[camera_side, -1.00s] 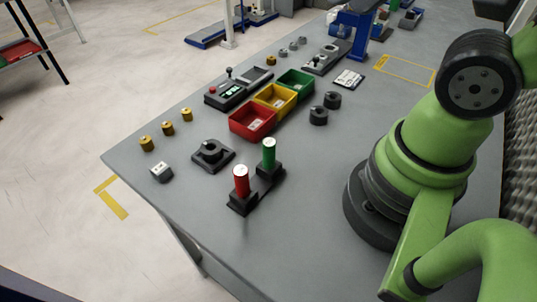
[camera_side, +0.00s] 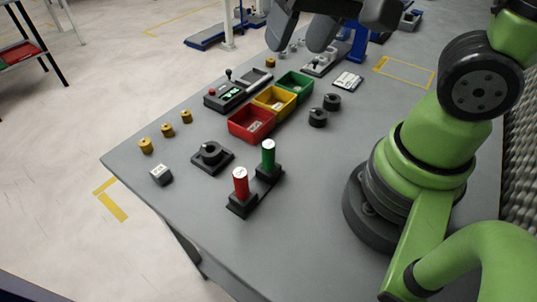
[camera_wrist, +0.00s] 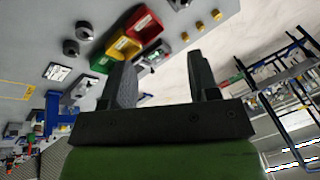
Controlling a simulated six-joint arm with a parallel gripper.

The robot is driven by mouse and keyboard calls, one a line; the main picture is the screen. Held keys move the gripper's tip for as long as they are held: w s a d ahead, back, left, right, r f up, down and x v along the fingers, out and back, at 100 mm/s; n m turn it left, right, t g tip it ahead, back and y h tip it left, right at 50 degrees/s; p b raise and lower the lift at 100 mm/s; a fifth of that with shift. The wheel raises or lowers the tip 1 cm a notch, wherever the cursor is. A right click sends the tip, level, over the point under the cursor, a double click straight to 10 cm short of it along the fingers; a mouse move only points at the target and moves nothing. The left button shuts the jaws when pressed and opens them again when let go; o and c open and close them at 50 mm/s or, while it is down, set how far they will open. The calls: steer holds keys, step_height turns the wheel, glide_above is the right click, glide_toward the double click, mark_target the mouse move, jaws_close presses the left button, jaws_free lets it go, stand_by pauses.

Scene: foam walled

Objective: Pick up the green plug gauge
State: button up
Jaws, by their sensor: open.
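The green plug gauge (camera_side: 268,155) stands upright in a black holder (camera_side: 257,190) near the front of the table. My gripper (camera_side: 302,32) is at the top of the side view, high above the table and well behind the green gauge. Its two fingers are apart with nothing between them. In the wrist view my gripper (camera_wrist: 165,82) also shows open and empty, and I cannot make out the green gauge there.
Red (camera_side: 251,123), yellow (camera_side: 275,100) and green (camera_side: 294,86) bins stand behind the gauges. Two black round parts (camera_side: 318,117) sit right of them. A black fixture (camera_side: 211,157) and a white-topped block (camera_side: 161,175) lie left. The table right of the holder is clear.

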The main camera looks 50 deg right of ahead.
mark_target(268, 144)
steer(key=a+f+g, duration=0.1)
steer(key=f, duration=0.4)
steer(key=w+f+g+h, duration=0.1)
steer(key=f, duration=0.4)
steer(key=w+a+f+m+g, duration=0.1)
steer(key=f, duration=0.4)
steer(key=shift+w+a+f+g, duration=0.15)
steer(key=shift+a+f+g, duration=0.15)
steer(key=shift+f+g, duration=0.1)
steer(key=shift+w+a+f, duration=0.1)
steer(key=shift+f, duration=1.35)
steer(key=shift+w+f, duration=0.1)
steer(key=shift+f, duration=1.35)
jaws_close()
